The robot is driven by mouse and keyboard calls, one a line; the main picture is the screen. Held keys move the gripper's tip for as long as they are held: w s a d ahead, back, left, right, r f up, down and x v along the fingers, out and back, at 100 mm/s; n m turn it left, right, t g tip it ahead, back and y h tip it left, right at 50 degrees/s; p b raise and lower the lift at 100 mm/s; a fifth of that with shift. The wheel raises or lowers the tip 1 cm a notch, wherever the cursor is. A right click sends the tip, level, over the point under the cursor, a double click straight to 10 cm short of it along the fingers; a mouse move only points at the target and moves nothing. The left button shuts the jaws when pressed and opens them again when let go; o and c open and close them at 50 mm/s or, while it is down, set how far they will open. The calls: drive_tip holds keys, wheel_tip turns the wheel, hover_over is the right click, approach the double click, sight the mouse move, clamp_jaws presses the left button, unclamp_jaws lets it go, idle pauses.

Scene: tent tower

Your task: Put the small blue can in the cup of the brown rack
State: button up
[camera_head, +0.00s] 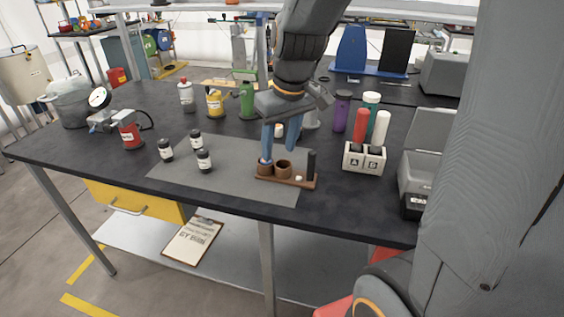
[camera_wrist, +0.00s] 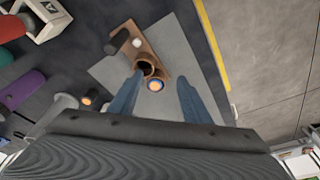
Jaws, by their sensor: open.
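The other cup (camera_head: 284,168) looks empty. My gripper (camera_head: 279,152) is open just above these cups. In the wrist view its blue fingers (camera_wrist: 160,79) are apart on either side of the can, with nothing held.
A white A/B holder (camera_head: 364,158) with red and white tubes stands right of the rack. Yellow (camera_head: 215,103) and green (camera_head: 247,100) containers stand behind. The mat's front left is clear.

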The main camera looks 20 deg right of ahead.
drive_tip(key=s+f+m, duration=0.1)
drive_tip(key=s+f, duration=0.1)
drive_tip(key=s, duration=0.1)
drive_tip(key=s+f+m+g, duration=0.1)
drive_tip(key=s+f, duration=0.2)
drive_tip(key=s, duration=0.1)
drive_tip(key=s+f, duration=0.3)
drive_tip(key=s, duration=0.1)
drive_tip(key=shift+s+a+f+m+g+h, duration=0.15)
drive_tip(key=shift+s+a+m+g+h, duration=0.05)
drive_tip(key=shift+a+m+g+h, duration=0.2)
